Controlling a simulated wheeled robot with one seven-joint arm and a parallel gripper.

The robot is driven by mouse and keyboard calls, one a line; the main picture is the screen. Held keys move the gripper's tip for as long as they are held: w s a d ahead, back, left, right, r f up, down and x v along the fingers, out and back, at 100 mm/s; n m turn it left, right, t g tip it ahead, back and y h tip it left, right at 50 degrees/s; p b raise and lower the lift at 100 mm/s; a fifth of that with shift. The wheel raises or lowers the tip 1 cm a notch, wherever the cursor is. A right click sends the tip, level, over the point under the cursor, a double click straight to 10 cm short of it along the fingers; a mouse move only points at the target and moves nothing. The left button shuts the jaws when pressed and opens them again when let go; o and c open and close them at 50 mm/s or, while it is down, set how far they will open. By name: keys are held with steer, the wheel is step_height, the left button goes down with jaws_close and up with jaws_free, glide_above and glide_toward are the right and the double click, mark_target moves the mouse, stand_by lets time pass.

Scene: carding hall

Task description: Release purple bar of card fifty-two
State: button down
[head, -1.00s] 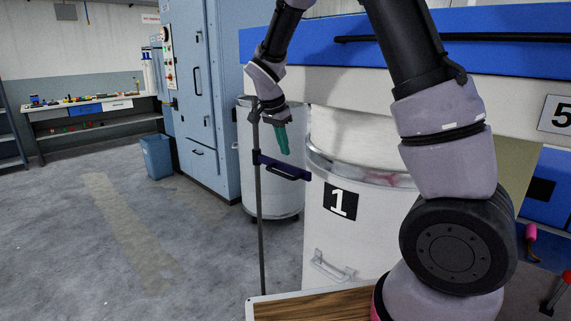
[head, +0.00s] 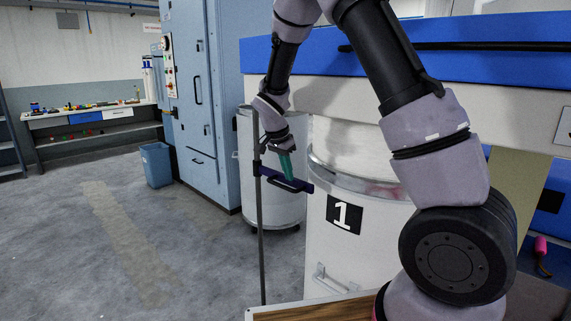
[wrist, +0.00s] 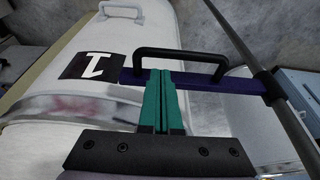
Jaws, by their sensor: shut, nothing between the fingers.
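The purple bar (head: 304,186) with a black handle (head: 283,184) sticks out from a thin grey upright pole, in front of the white can marked 1. In the wrist view the purple bar (wrist: 205,84) runs across the picture and its black handle (wrist: 181,55) lies just beyond the fingertips. My gripper (head: 288,172) has green fingers, shut together with nothing between them. In the wrist view my gripper (wrist: 162,80) is at the bar, its tips overlapping it in the picture; I cannot tell whether they touch.
The white can (head: 330,262) marked 1 stands close to the right of the pole (head: 260,235). Another white can (head: 280,207) stands behind the pole. A blue cabinet (head: 215,110) and a blue bin (head: 156,165) are farther left. The floor at left is clear.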

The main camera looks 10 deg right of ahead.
steer(key=x, duration=0.3)
steer(key=shift+f, duration=0.4)
